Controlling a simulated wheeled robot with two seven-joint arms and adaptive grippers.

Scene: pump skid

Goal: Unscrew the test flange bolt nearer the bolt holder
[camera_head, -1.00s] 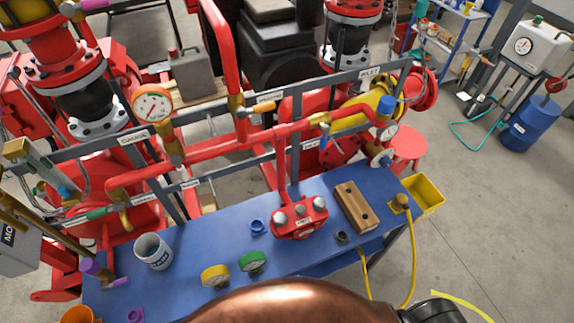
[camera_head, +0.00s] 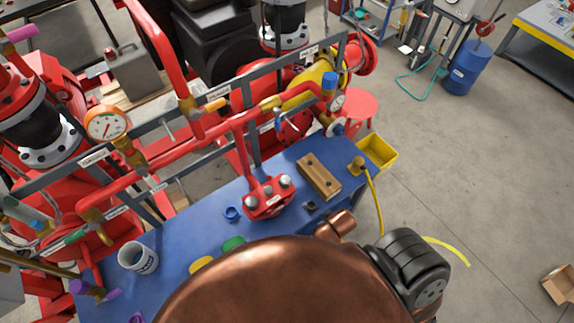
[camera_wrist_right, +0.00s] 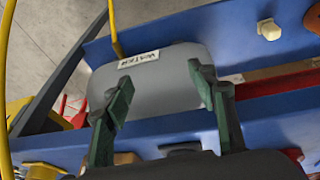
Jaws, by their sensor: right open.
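The red test flange (camera_head: 267,204) stands on the blue bench in the head view, with pale bolt heads on top. The bolt nearer the wooden block is the right one (camera_head: 284,181); it sits in the flange. The wooden block with dark holes, which looks like the bolt holder (camera_head: 319,176), lies just right of the flange. My right gripper (camera_wrist_right: 160,78) is open in the right wrist view, with nothing visible between its green fingers. A grey container labelled WATER (camera_wrist_right: 150,95) is behind the fingers. My left gripper is not in view.
Red pipes stand behind. The floor at right is mostly clear.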

